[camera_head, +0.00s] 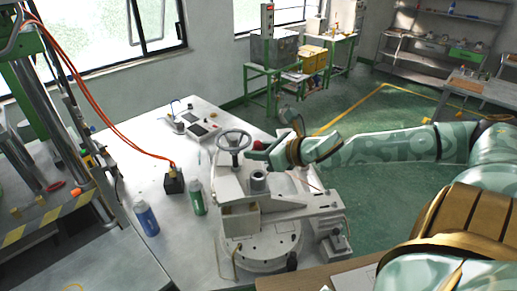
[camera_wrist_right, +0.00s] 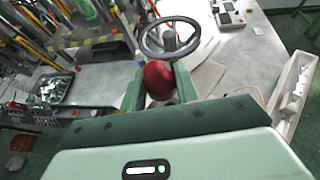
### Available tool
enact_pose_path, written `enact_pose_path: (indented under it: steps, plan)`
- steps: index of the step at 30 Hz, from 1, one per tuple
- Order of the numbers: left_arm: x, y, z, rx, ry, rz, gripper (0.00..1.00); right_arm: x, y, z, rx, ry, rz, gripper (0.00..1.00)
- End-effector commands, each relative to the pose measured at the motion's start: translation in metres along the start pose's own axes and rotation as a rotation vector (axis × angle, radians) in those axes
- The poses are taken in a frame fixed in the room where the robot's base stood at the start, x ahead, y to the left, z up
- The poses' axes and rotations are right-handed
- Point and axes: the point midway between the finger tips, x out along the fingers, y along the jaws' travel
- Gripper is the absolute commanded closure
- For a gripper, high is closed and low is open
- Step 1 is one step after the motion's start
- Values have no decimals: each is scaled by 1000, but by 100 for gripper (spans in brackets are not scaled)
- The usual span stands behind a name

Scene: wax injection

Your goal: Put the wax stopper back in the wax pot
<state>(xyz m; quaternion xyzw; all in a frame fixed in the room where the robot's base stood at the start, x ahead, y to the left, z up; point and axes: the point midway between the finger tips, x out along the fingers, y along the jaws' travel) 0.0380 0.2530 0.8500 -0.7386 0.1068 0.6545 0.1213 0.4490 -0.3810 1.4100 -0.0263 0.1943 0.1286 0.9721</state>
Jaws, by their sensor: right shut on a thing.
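The wax stopper shows as a red rounded knob (camera_head: 257,145). It also shows in the right wrist view (camera_wrist_right: 158,78), between the two green fingers. My right gripper (camera_head: 262,150) is shut on this knob and holds it above the wax machine, beside the handwheel. The right gripper's fingers also show in the wrist view (camera_wrist_right: 159,84). What looks like the wax pot is a short grey cylinder (camera_head: 258,180) with a dark open top on the machine. It is below the gripper in the head view, apart from the stopper. The stopper's lower part is hidden. My left gripper is not in view.
The handwheel (camera_head: 234,140) stands just left of the right gripper. A green bottle (camera_head: 196,197), a blue bottle (camera_head: 146,218) and a black block (camera_head: 173,181) stand on the white table (camera_head: 185,247). A control box (camera_head: 203,131) lies farther back. Open floor is to the right.

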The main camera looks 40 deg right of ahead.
Motion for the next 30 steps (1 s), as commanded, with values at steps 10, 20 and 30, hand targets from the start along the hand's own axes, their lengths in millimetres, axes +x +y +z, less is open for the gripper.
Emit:
enact_pose_path:
  steps: [10, 20, 30]
  plan:
    - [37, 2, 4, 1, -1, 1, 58, 16, 0, -38, 0, -1, 0, 91]
    - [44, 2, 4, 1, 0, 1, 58, 19, 0, -45, -1, -1, 0, 91]
    - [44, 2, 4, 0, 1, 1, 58, 19, 0, -45, 0, -1, 0, 91]
